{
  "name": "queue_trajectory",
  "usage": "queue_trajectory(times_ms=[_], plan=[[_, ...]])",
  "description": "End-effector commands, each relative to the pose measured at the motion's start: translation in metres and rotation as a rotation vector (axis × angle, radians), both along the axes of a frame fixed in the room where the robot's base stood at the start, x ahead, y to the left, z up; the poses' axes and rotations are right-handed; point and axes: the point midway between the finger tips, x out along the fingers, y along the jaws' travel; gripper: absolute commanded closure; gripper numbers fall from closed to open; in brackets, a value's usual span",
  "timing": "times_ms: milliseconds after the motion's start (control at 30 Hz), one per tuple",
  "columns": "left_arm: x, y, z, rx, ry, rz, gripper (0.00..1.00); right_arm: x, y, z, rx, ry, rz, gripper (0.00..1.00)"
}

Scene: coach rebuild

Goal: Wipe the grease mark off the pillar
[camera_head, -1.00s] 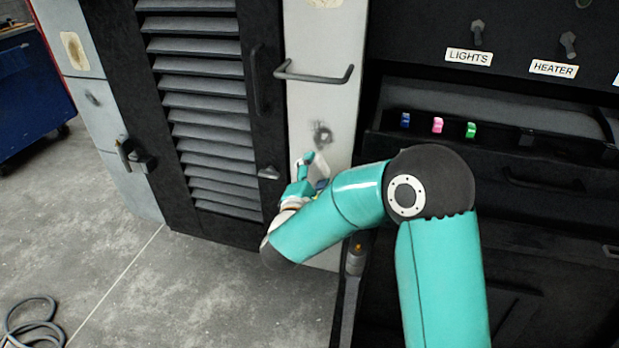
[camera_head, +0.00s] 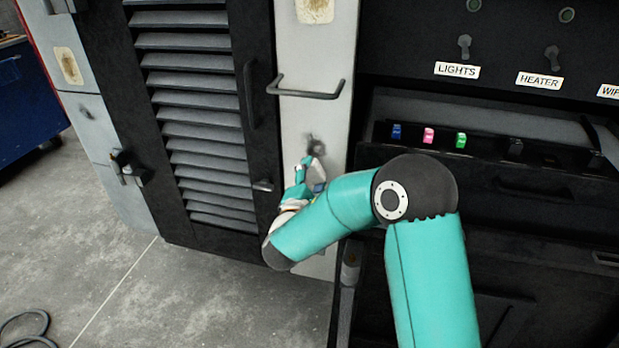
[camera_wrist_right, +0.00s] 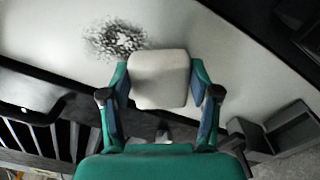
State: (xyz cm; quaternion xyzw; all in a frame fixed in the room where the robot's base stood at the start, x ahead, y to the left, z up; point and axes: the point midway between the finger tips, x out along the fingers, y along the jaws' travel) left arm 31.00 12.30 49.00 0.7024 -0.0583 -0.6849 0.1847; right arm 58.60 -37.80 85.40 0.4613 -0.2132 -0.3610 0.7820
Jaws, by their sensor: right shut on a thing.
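The grease mark (camera_head: 315,146) is a dark smudge on the pale pillar (camera_head: 318,55), below the dark handle. In the right wrist view the mark (camera_wrist_right: 118,39) is speckled and has a pale patch in its middle. My right gripper (camera_head: 307,172) is at the pillar, just below the mark. In the right wrist view my right gripper (camera_wrist_right: 160,85) is shut on a whitish pad (camera_wrist_right: 160,78). The pad is beside the mark, to its lower right; I cannot tell whether it touches the pillar. My left gripper is not in view.
A dark bar handle (camera_head: 308,94) sticks out of the pillar above the mark. A louvred dark door (camera_head: 205,120) is to the left. A dark console (camera_head: 500,40) with labelled switches is to the right. Grey floor is open at the lower left.

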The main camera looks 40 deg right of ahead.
Motion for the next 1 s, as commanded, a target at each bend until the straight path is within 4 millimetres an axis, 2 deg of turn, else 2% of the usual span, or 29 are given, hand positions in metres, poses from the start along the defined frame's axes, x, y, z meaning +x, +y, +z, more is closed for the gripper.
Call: queue_trajectory(times_ms=[1000], plan=[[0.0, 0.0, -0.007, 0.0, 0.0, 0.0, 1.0, 0.012, -0.014, 0.0, 0.0, -0.001, 0.0, 0.67]])
